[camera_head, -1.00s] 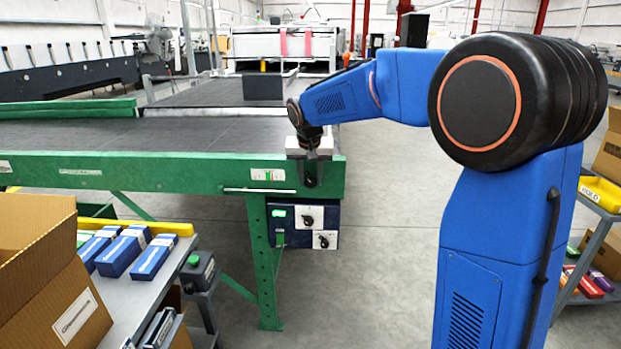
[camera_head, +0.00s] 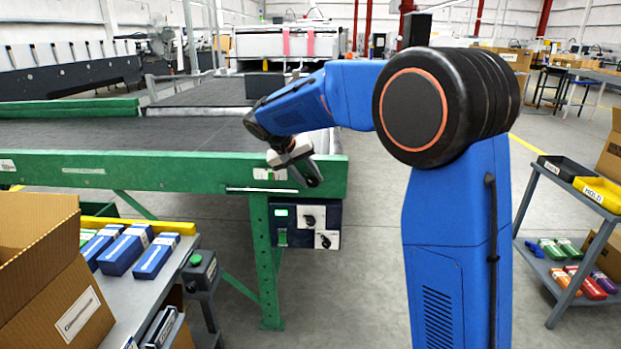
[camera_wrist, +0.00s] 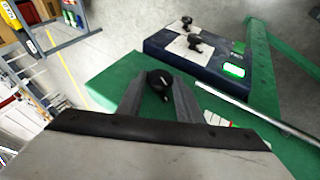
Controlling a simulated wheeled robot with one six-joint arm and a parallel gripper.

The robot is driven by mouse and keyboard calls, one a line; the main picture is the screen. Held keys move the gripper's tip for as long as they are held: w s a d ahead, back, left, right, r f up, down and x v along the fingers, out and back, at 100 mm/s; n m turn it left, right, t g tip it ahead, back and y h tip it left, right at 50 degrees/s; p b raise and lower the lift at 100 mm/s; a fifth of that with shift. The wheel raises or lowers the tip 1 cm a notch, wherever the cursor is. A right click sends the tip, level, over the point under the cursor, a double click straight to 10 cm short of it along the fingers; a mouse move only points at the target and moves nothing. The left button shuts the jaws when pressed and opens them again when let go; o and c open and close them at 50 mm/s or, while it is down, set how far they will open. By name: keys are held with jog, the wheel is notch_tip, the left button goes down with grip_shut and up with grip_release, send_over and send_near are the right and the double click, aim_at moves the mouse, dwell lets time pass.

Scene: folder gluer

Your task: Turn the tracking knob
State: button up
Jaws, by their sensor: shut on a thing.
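A black round knob (camera_wrist: 158,83) with a small white mark is on the green machine beam (camera_wrist: 112,78) in the wrist view. My gripper (camera_wrist: 157,92) is shut on this knob, with one finger at each side of it. In the head view my gripper (camera_head: 311,175) is tilted at the right end of the green beam (camera_head: 120,172), and the knob cannot be made out clearly there. A dark blue control box (camera_head: 291,222) hangs below the beam; its two black knobs (camera_head: 310,220) are apart from my gripper.
A metal rod (camera_head: 262,190) runs along the beam front, close to my gripper. Left are a side table with blue boxes (camera_head: 122,250) and a cardboard box (camera_head: 40,280). A cart with bins (camera_head: 600,192) stands at right. The floor right of the beam is clear.

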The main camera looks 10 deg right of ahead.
dwell(0.3)
jog(key=o, duration=1)
jog(key=shift+a, duration=0.15)
jog(key=v, duration=1.7)
jog(key=shift+a, duration=0.3)
